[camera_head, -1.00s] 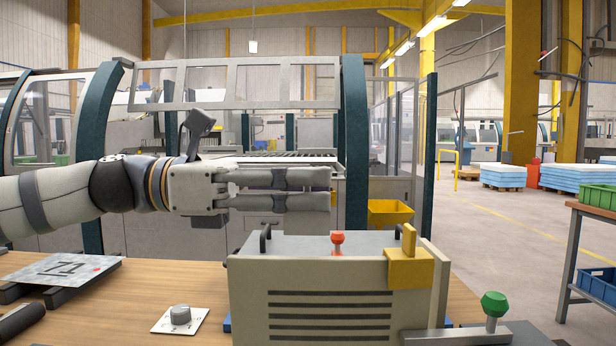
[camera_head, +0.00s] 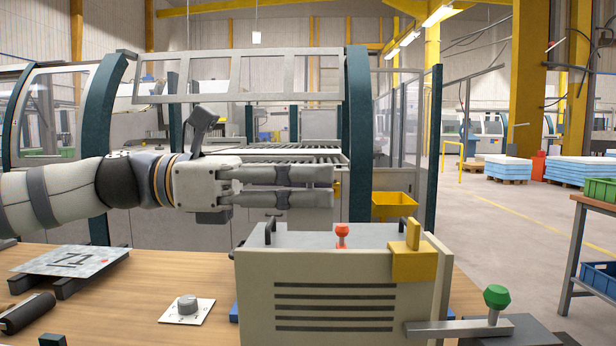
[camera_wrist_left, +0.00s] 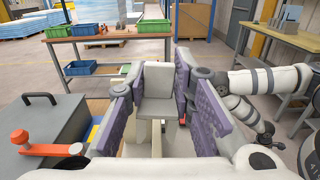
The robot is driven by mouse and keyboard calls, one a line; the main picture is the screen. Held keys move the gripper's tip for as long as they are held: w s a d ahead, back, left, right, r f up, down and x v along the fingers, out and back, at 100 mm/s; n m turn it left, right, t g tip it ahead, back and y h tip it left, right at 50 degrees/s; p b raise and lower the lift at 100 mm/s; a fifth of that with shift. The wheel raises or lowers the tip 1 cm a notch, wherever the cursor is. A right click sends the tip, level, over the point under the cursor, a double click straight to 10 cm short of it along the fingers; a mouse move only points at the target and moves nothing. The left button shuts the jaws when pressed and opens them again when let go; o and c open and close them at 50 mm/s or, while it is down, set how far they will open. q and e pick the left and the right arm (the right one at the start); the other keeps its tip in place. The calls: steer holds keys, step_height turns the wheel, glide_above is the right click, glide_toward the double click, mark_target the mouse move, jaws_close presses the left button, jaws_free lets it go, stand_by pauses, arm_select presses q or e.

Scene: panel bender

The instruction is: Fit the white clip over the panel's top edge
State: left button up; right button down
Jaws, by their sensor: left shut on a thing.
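My left gripper (camera_head: 333,186) comes in from the left in the head view, its fingers level above the grey machine box (camera_head: 335,295). In the left wrist view, the purple-padded left gripper (camera_wrist_left: 157,95) is shut on a pale grey-white piece with two legs, which looks like the clip (camera_wrist_left: 158,82). In the head view the fingers hide most of it. A thin beige panel (camera_head: 440,285) stands upright at the box's right end, beside a yellow block (camera_head: 413,262). The fingers are left of it and higher.
A red knob (camera_head: 342,231) stands on the box top below the fingers. A lever with a green knob (camera_head: 496,297) is at front right. A yellow bin (camera_head: 393,206) is behind.

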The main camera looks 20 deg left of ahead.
mark_target(308, 253)
arm_select(q)
steer(key=shift+f, duration=0.2)
stand_by(0.3)
steer(key=shift+f, duration=0.95)
steer(key=shift+r, duration=0.1)
arm_select(e)
steer(key=shift+w+r, duration=0.35)
arm_select(q)
steer(key=shift+f, duration=1.75)
jaws_close()
arm_select(e)
steer(key=shift+s+f, duration=0.15)
stand_by(0.6)
arm_select(q)
steer(key=o, duration=1)
jaws_free()
steer(key=shift+f, duration=0.1)
